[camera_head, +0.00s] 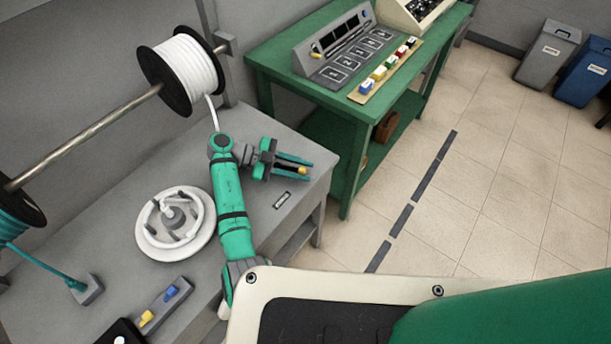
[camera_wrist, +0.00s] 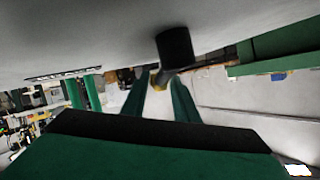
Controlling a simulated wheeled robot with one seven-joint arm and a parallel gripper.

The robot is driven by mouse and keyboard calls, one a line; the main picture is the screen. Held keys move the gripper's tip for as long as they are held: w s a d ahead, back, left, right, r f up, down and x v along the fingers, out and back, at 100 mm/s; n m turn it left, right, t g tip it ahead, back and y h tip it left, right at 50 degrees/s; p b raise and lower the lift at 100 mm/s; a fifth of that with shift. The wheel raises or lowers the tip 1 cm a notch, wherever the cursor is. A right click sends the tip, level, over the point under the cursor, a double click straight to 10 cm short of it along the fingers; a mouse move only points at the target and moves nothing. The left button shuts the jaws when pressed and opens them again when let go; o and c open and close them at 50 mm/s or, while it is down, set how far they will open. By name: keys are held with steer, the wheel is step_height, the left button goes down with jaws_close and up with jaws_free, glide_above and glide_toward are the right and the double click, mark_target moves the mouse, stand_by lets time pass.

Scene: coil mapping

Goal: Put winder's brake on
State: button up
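The winder (camera_head: 149,238), a white round plate with upright pegs and a hub, lies on the grey workbench. My gripper (camera_head: 307,168) is to its right, low near the bench's right end, with its fingers pointing right. Its two green fingers are apart. A small yellow-tipped piece (camera_head: 302,170), perhaps the brake lever, shows between the fingertips. In the wrist view, a black cylinder (camera_wrist: 174,47) stands out from the grey surface, with yellow (camera_wrist: 157,80) beside it between the fingers (camera_wrist: 160,98). I cannot tell whether the fingers touch it.
A white cable spool (camera_head: 190,65) hangs on a metal rod above the grey workbench (camera_head: 115,215). A control box with yellow and blue parts (camera_head: 160,307) sits at the bench front. A green table (camera_head: 285,75) with a numbered panel stands behind.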

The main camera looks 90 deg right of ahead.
step_height(320, 180, up, 3)
steer(key=shift+f, duration=0.1)
steer(key=s+a+r, duration=0.3)
steer(key=a+r, duration=0.6)
steer(key=a, duration=0.4)
steer(key=shift+s+a+r, duration=0.25)
steer(key=shift+s+r, duration=0.05)
